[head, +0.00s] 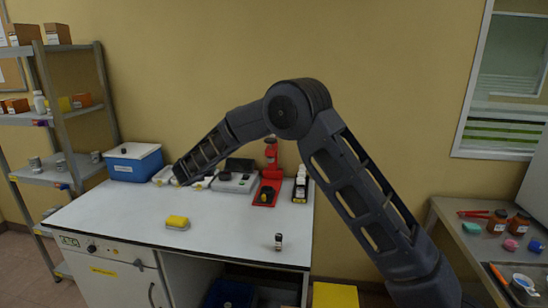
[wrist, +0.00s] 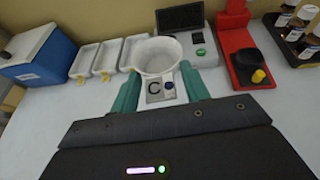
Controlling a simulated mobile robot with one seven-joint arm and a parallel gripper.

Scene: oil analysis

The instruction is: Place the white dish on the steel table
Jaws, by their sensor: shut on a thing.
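The white dish (wrist: 158,54) is a round, open bowl shape with a patterned tab or label facing me. In the wrist view it sits between the green fingers of my gripper (wrist: 160,86), which is shut on it. I cannot tell whether the dish touches the bench below. In the head view my arm reaches to the back left of the white bench, and the gripper and the dish are not clearly visible there. The steel table (head: 457,236) stands at the far right, apart from the bench, with items on it.
The white bench (head: 130,215) holds a blue box (head: 134,165), white trays (wrist: 108,57), a grey instrument (head: 234,182), a red stand (head: 268,185), a yellow sponge (head: 177,222) and a small bottle (head: 278,242).

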